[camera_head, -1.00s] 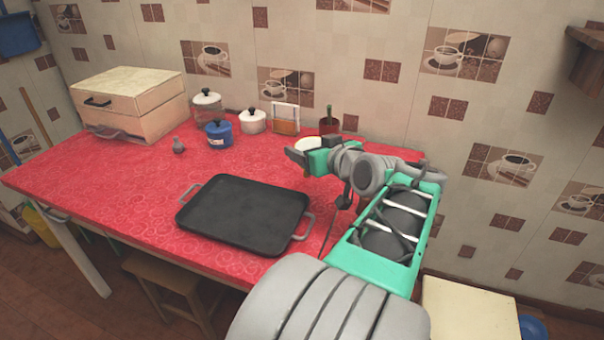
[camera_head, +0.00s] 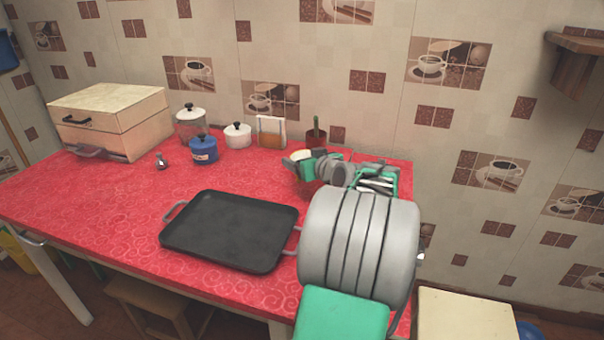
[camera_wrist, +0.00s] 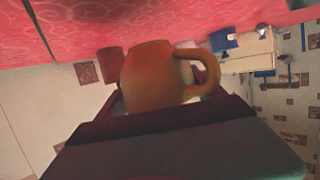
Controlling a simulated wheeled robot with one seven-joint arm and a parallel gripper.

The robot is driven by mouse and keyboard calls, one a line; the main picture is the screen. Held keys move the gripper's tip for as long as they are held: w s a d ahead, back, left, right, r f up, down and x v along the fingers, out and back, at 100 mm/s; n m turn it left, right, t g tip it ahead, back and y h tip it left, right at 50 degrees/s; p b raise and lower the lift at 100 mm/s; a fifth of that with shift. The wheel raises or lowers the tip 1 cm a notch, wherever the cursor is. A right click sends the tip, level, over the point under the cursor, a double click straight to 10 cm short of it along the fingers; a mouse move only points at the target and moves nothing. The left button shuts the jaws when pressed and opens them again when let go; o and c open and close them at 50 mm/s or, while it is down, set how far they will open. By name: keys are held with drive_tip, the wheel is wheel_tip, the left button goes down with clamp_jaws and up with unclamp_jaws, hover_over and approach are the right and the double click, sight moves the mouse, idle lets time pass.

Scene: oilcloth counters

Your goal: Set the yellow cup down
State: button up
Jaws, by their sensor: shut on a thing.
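The yellow cup (camera_wrist: 155,75) fills the middle of the wrist view, with its handle (camera_wrist: 205,70) to the right. My gripper (camera_wrist: 150,112) is shut on it; a broad dark finger crosses in front of the cup's lower part in that view. In the head view my gripper (camera_head: 293,163) is over the back right part of the red counter (camera_head: 110,220), beyond the black tray. The cup is largely hidden there by my arm and gripper. The red cloth shows along the top of the wrist view; I cannot tell whether the cup touches it.
The black tray (camera_head: 230,232) lies at the counter's front middle. A brown plant pot (camera_head: 316,139), a napkin holder (camera_head: 271,132), a white pot (camera_head: 238,136), a blue pot (camera_head: 204,151) and a glass jar (camera_head: 188,127) stand behind. A bread box (camera_head: 110,125) is far left. The left front is clear.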

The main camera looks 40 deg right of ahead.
drive_tip(key=shift+w+d+f, duration=0.3)
drive_tip(key=shift+w+f, duration=0.15)
drive_tip(key=shift+f, duration=0.2)
drive_tip(key=shift+w+d+f+b, duration=0.15)
drive_tip(key=shift+f+b, duration=0.25)
drive_tip(key=shift+f, duration=1.3)
drive_tip(key=shift+f, duration=0.25)
drive_tip(key=o, duration=1.5)
drive_tip(key=shift+r, duration=0.1)
drive_tip(key=shift+r, duration=0.3)
drive_tip(key=v, duration=0.6)
drive_tip(key=p+v, duration=0.1)
drive_tip(key=v, duration=0.5)
drive_tip(key=shift+f, duration=0.25)
